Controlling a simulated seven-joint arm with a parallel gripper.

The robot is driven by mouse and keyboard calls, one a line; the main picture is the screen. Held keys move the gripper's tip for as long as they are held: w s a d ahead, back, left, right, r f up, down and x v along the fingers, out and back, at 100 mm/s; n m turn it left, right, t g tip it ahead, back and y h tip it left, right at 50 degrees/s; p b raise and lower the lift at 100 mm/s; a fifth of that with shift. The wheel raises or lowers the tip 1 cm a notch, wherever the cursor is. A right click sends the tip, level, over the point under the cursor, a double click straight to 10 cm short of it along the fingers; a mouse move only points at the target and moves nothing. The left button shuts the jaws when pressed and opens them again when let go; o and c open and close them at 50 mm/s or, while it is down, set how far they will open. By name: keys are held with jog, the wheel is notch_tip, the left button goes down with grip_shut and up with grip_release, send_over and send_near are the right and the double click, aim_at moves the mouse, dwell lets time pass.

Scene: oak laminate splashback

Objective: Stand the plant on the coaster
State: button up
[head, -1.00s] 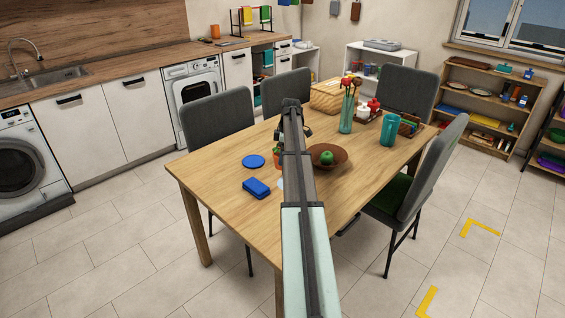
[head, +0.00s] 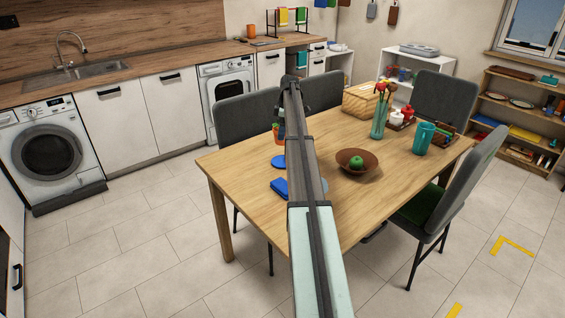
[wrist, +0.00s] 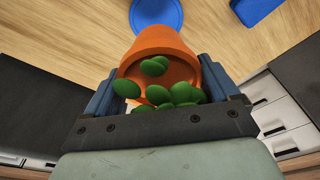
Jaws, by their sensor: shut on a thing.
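The plant is an orange pot (wrist: 160,45) with round green leaves (wrist: 172,95). My gripper (wrist: 161,66) is shut on the pot, with a blue finger on each side of it in the wrist view. In the head view the plant (head: 276,128) shows just left of my arm, seemingly held above the table. The fingers are mostly hidden there by my arm. The blue round coaster (head: 278,162) lies on the table, partly behind my arm. It also shows past the pot at the top of the wrist view (wrist: 157,12), with nothing on it.
A blue box (head: 279,188) lies near the coaster. A brown bowl (head: 348,166) with a green fruit stands right of my arm. A vase (head: 378,122), a teal cup (head: 423,138) and a basket (head: 366,100) stand further back. The table's left part (head: 235,165) is clear.

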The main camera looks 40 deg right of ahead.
jog(key=shift+w+d+f+m, duration=0.1)
jog(key=shift+f+m, duration=0.05)
jog(key=shift+m, duration=0.15)
notch_tip(320, 180, down, 10)
jog(key=shift+r, duration=0.15)
dwell(0.5)
jog(key=o, duration=1)
jog(key=shift+o, duration=0.2)
jog(key=r, duration=0.4)
jog(key=s+d+r, duration=0.1)
jog(key=r, duration=0.7)
jog(key=shift+s+d, duration=0.15)
